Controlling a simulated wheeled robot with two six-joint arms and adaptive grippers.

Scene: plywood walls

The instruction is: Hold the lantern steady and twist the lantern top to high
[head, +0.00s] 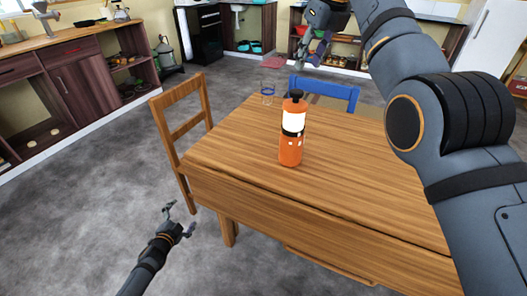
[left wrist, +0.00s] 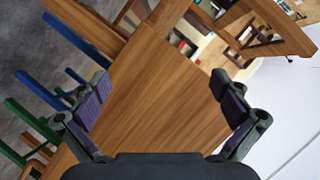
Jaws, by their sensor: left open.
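The lantern (head: 291,150) stands upright on the wooden table (head: 350,180) in the head view. It has an orange body, a black band, a white translucent section and an orange lantern top (head: 295,104) with a dark knob. My left gripper (head: 180,217) is open and empty, low and to the left of the table, well apart from the lantern. In the left wrist view its two fingers (left wrist: 165,107) are spread with a wooden surface beyond them. My right gripper (head: 312,52) is above and beyond the lantern, apart from it, with its fingers apart and nothing seen between them.
A wooden chair (head: 183,120) stands at the table's left side and a blue chair (head: 325,92) at its far side. The tabletop around the lantern is clear. Cabinets (head: 80,85) line the left wall.

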